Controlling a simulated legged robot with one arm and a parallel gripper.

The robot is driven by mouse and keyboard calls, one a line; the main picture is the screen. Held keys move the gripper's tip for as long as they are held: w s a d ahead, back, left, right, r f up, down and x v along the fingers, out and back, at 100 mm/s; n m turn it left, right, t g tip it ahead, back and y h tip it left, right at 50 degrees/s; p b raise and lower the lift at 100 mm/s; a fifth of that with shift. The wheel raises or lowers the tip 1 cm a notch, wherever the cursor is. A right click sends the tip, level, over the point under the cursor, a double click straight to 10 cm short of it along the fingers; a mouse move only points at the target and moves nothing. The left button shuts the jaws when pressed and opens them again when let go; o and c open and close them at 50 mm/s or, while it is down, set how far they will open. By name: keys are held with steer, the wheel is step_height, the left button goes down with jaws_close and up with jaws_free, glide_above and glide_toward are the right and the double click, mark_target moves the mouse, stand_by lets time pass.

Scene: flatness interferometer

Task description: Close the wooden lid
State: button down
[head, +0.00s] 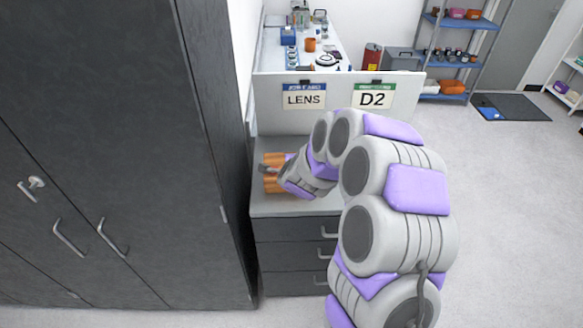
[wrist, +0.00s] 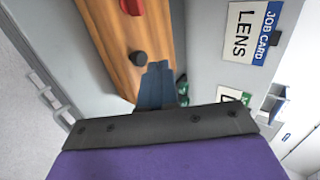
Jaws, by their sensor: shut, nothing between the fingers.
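A wooden box or lid (head: 275,158) rests on the grey cabinet top by the back panel, partly covered by my arm in the head view. In the wrist view its long wooden surface (wrist: 112,35) runs along the upper middle. A round dark knob (wrist: 138,58) and a red piece (wrist: 131,6) show on it. I cannot tell how far the lid stands open. My gripper (head: 266,170) is at the wood in the head view. Its fingers (wrist: 155,82) are shut and empty, close to the knob; contact cannot be told.
A panel with a LENS card (head: 304,96) and a D2 card (head: 372,97) stands behind the cabinet top (head: 285,207). Drawers (head: 290,254) are below it. A tall dark cupboard (head: 110,130) closes off the left. Open floor (head: 510,220) lies to the right.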

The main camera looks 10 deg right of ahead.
steer(key=s+a+r+n+g+y, duration=0.2)
steer(key=s+a+r+n, duration=0.15)
steer(key=s, duration=0.35)
steer(key=s+a+r+n+g+y, duration=0.1)
steer(key=s+a+r+n, duration=0.25)
steer(key=s, duration=0.35)
steer(key=s+a+r+n+g+y, duration=0.2)
steer(key=s+a+r+n, duration=0.1)
steer(key=s+n, duration=0.3)
steer(key=s+d+r+n+g+h, duration=0.1)
steer(key=s+d+n+g, duration=0.2)
steer(key=s, duration=1)
steer(key=s+d+r+n+g+h+b, duration=0.1)
steer(key=s+d+n+g+h, duration=0.1)
steer(key=s, duration=1.2)
steer(key=d+n+g, duration=0.1)
steer(key=d+g, duration=0.1)
steer(key=d, duration=0.1)
steer(key=shift+s+n, duration=0.3)
steer(key=shift+n, duration=0.1)
steer(key=shift+a+r, duration=0.1)
steer(key=shift+a, duration=0.15)
steer(key=shift+d, duration=0.2)
